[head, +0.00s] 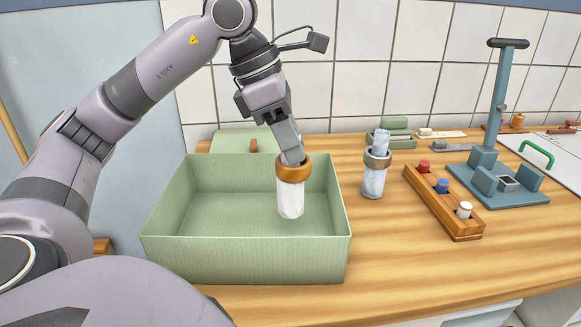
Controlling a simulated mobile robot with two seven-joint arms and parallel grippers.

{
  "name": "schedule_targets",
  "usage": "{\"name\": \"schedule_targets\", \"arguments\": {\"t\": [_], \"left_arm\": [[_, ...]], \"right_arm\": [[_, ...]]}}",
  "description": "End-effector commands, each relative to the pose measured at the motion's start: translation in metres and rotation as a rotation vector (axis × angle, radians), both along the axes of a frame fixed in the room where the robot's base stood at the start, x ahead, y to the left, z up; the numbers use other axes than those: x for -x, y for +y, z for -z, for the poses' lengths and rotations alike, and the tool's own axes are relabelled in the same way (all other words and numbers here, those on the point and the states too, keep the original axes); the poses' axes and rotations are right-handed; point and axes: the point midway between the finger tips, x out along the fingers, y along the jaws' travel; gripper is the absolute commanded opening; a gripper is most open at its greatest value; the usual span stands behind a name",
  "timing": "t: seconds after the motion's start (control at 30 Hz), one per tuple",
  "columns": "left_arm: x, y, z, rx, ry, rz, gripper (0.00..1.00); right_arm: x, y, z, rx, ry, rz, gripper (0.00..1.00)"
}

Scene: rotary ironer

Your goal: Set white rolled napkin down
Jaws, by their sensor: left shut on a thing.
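My left gripper (292,158) points down over the green box and is shut on a white rolled napkin (290,198). The napkin hangs upright below the fingers, with an orange-brown ring (293,170) around its top. Its lower end shows against the inside of the open green box (245,262); I cannot tell whether it touches the floor of the box. A second rolled napkin (373,183), pale grey-white and marbled with a grey-brown ring, stands upright on the wooden table to the right of the box. My right gripper is not in view.
A wooden rack (444,205) with red, blue and white pegs lies right of the standing napkin. A teal stand (490,190) with a tall post is farther right. A small green container (391,138) stands at the back. The table front (420,265) is clear.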

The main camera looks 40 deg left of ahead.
Motion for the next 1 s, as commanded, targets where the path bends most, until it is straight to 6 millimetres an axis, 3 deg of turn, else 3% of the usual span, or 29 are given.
{"name": "schedule_targets", "arguments": {"t": [0.27,0.7,0.73,0.8,1.0], "left_arm": [[0.001,0.0,0.039,-0.002,0.003,0.0,0.0],[0.0,0.0,0.047,0.0,0.001,0.0,0.0],[0.0,0.0,0.045,0.0,0.001,0.0,0.38],[0.0,0.0,0.045,-0.001,0.002,0.0,0.54],[0.0,0.0,0.045,-0.001,0.002,0.001,0.54]], "right_arm": [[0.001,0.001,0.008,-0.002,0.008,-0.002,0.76],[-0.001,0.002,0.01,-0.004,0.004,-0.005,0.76],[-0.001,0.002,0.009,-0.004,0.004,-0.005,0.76],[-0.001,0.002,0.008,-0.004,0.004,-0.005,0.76],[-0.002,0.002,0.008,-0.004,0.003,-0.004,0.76]]}}
